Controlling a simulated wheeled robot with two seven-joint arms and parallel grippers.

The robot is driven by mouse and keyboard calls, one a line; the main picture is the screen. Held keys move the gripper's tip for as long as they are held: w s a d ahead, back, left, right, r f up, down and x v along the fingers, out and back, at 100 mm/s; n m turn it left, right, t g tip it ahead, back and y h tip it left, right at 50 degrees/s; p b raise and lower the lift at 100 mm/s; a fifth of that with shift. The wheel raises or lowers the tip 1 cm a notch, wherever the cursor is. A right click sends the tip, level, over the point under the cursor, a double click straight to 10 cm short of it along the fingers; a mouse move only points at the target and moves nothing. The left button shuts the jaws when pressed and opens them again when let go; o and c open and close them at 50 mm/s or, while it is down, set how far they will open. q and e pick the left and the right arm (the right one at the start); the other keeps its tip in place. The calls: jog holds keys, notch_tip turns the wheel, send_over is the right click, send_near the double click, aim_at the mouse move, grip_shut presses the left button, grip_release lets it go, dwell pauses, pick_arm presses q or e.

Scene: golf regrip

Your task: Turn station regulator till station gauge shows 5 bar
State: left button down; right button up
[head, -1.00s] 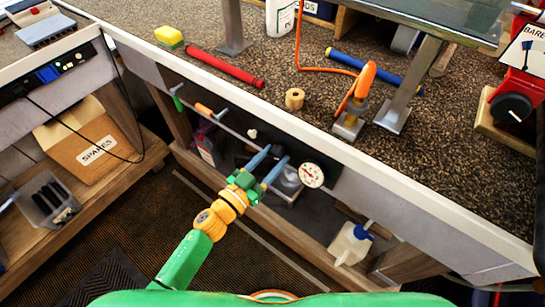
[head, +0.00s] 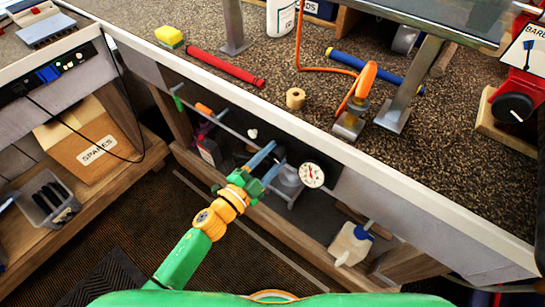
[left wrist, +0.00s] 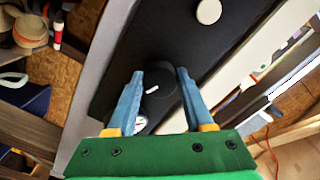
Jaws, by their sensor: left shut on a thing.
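The station gauge (head: 312,175) is a small white dial on the black panel under the bench's front edge. Its needle is too small to read. My left gripper (head: 277,154) is just left of the gauge, its blue fingers reaching to the panel. In the left wrist view, the fingers (left wrist: 158,82) are shut on the black regulator knob (left wrist: 157,92), one on each side. The knob has a white pointer mark. The gauge also shows there (left wrist: 140,126), partly hidden by a finger. My right gripper is not in view.
A round white knob (head: 252,133) sits on the panel left of my gripper. A white jug with a blue cap (head: 351,243) stands on the shelf below right. The benchtop (head: 230,100) is above.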

pick_arm(q)
jog(key=m+b, duration=0.1)
jog(key=m, duration=0.5)
jog(key=shift+m, duration=0.3)
dwell(0.4)
jog(key=shift+c, duration=1.4)
grip_release()
jog(key=v, duration=0.7)
jog(key=shift+s, duration=0.15)
